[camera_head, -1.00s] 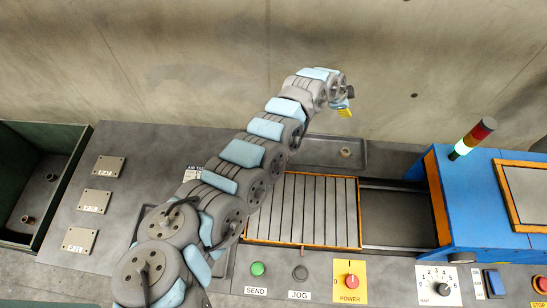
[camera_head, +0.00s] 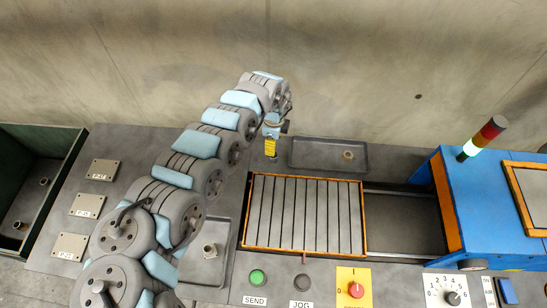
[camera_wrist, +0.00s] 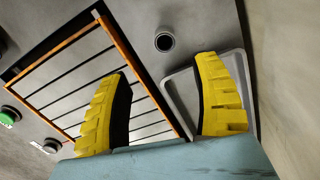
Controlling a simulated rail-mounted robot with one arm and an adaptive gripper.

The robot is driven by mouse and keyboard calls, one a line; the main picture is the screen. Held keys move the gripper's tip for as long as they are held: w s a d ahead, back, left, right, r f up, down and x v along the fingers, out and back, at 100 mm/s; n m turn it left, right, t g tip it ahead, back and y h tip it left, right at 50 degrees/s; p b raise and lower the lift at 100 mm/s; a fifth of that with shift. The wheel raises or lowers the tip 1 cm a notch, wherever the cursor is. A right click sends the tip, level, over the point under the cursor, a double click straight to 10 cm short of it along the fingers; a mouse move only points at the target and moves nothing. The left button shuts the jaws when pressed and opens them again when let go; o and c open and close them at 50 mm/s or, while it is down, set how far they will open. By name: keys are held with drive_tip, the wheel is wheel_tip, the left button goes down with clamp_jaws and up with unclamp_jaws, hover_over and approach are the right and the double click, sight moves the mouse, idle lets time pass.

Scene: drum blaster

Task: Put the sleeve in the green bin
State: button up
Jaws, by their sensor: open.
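A short grey sleeve with a dark round opening (camera_wrist: 164,42) stands upright on the table in the wrist view, beyond and between my fingertips. A small grey stub (camera_head: 271,156) below my gripper (camera_head: 270,147) in the head view seems to be the same piece. My gripper's yellow fingers (camera_wrist: 165,88) are spread wide with nothing between them. Another ring-like piece (camera_head: 348,155) is in the back tray, and one more (camera_head: 209,251) is in the front tray. The green bin (camera_head: 50,140) is at the far left, with small round pieces (camera_head: 44,181) inside.
The blue machine (camera_head: 455,195) and light tower (camera_head: 482,138) are at right. Buttons line the front. Metal plates (camera_head: 87,205) lie near the bin.

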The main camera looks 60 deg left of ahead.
sight(274, 157)
wheel_tip(274, 157, down, 6)
drive_tip(key=shift+r+b, duration=0.1)
drive_tip(key=shift+b, duration=0.25)
drive_tip(key=shift+w+a+f+b, duration=0.2)
drive_tip(key=shift+f+b, duration=0.15)
drive_tip(key=shift+f, duration=0.5)
drive_tip(key=shift+w+a+f+b, duration=0.15)
drive_tip(key=shift+f+b, duration=0.15)
drive_tip(key=shift+f, duration=0.55)
drive_tip(key=shift+s+f+b, duration=0.2)
drive_tip(key=shift+f+b, duration=0.15)
drive_tip(key=shift+f, duration=0.7)
clamp_jaws()
